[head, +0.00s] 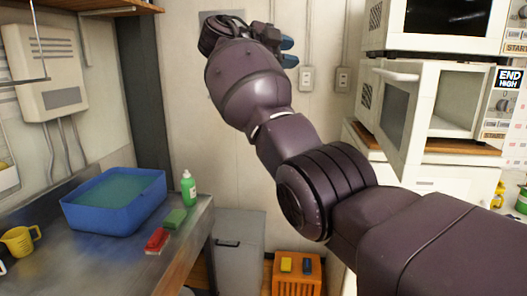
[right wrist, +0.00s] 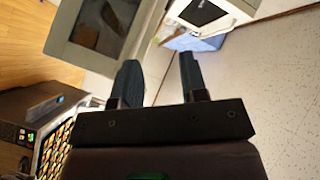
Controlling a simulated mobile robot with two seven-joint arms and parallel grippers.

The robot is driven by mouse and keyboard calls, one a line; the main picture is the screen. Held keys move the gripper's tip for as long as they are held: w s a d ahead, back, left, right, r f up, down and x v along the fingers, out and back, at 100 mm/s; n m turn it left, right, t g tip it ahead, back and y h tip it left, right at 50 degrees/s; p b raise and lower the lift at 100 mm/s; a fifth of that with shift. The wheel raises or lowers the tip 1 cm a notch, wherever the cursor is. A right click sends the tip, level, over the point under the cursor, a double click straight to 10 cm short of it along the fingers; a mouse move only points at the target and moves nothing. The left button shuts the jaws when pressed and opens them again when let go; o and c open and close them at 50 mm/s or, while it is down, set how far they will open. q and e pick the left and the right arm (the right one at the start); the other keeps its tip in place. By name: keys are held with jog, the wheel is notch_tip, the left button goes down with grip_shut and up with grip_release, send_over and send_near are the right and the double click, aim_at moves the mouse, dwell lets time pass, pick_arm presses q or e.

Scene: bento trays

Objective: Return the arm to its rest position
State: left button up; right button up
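My right arm reaches up across the middle of the head view. My right gripper (head: 288,52) is at the top, in front of the wall. Its two blue fingertips are apart. The right wrist view also shows the right gripper (right wrist: 160,72) open, with nothing between its fingers. My left gripper is in neither view.
A lower microwave (head: 430,165) with its door open and an upper microwave (head: 440,38) stand at the right. A blue basin (head: 80,217), green bottle (head: 189,188), green sponge (head: 175,218), red block (head: 157,241) and yellow jug (head: 18,242) are on the metal counter (head: 120,265). An orange crate (head: 297,283) stands below.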

notch_tip(320, 180, up, 4)
jog(key=w+a+n+t+y, duration=0.2)
jog(key=n+t+y, duration=0.25)
jog(key=n, duration=0.35)
jog(key=w+d+f+n+t+y, duration=0.1)
jog(key=w+f+n+t+y, duration=0.35)
jog(key=f+n, duration=0.35)
jog(key=s+d+f+n+t+y, duration=0.1)
jog(key=s+d+f+n+y, duration=0.15)
jog(key=f, duration=0.45)
jog(key=s+d+f+n+y, duration=0.2)
jog(key=d+f+n, duration=0.15)
jog(key=f, duration=0.45)
jog(key=s+d+f+n+t+y, duration=0.1)
jog(key=s+d+f+n+y, duration=0.2)
jog(key=f, duration=0.4)
jog(key=s+d+f+g+h, duration=0.1)
jog(key=s+d+f, duration=0.4)
jog(key=s+f, duration=0.8)
jog(key=s+d+f+g, duration=0.4)
jog(key=s+f, duration=1)
jog(key=f, duration=0.1)
jog(key=s+d+f+m+g+h, duration=0.1)
jog(key=s+d+f+g, duration=0.2)
jog(key=s+f, duration=1.1)
jog(key=d, duration=0.2)
jog(key=shift+s+d+f+h, duration=0.15)
jog(key=shift+s+d+h, duration=0.05)
jog(key=shift+d+h, duration=0.15)
